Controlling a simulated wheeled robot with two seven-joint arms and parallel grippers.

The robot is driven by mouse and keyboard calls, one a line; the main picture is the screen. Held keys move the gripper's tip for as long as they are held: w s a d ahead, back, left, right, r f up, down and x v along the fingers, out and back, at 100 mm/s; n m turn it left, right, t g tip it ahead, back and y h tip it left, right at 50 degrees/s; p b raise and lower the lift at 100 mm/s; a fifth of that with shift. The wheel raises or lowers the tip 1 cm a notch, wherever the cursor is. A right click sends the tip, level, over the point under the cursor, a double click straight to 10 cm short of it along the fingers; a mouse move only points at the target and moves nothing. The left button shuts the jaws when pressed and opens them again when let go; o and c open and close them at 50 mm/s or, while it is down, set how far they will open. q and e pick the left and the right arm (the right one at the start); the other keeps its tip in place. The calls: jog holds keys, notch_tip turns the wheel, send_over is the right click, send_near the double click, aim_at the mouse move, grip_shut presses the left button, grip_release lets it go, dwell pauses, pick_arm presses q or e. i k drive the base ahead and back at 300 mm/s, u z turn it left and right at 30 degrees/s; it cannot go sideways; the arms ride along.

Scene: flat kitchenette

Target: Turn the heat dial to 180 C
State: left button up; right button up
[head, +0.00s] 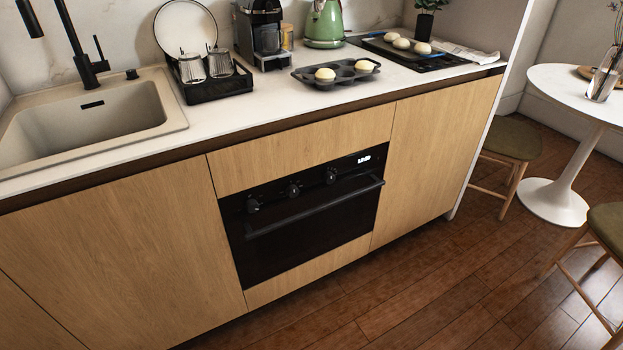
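The black built-in oven (305,215) sits in the wooden cabinet front below the counter. Its top panel carries three dark dials: a left dial (253,205), a middle dial (294,190) and a right dial (331,175). A small lit white display (364,159) is at the panel's right end. The dial markings are too small to read, so I cannot tell which one is the heat dial or its setting. The oven door is shut, with a long bar handle (315,208) across it below the dials. Neither of my grippers is in view.
The counter (240,105) above holds a sink (90,115), a dish rack (215,88), a coffee machine (262,35), a green kettle (324,25), and a muffin tin (336,76) with dough balls. The floor (400,300) before the oven is clear. Stools (505,145) and a round table (560,85) stand right.

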aim_at(292, 192)
jog(key=u, duration=0.55)
jog(key=k, duration=0.65)
jog(key=u, duration=0.7)
jog(key=i, duration=1)
jog(key=z, duration=0.4)
